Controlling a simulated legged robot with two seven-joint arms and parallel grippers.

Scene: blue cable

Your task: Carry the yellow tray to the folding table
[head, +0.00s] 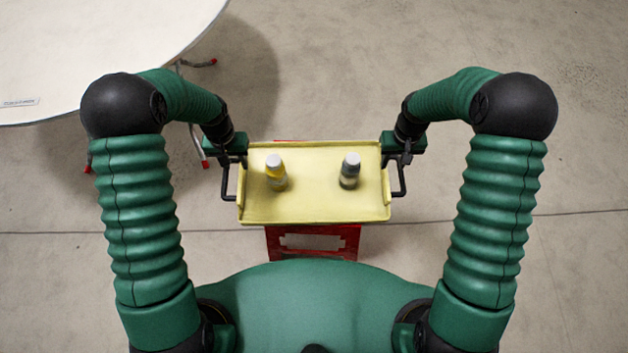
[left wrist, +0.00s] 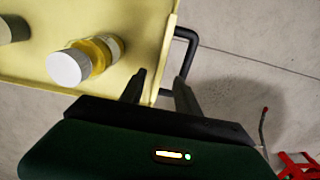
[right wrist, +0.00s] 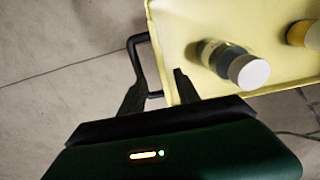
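The yellow tray (head: 315,208) sits level over a red stand in the head view, with a black handle on each side. On it stand a yellow bottle (head: 276,178) and a dark grey bottle (head: 349,176), both white-capped. My left gripper (head: 241,157) is at the tray's left side; in the left wrist view its fingers (left wrist: 160,88) are apart, astride the tray's edge by the handle (left wrist: 185,45). My right gripper (head: 400,157) is at the right side, fingers (right wrist: 158,88) apart around the handle's end (right wrist: 153,94). The folding table (head: 110,45) is at the upper left.
The red stand (head: 312,242) is under the tray, directly ahead of my body. The folding table's thin legs with red feet (head: 205,163) reach the floor near my left arm. The concrete floor (head: 570,180) at the right is clear.

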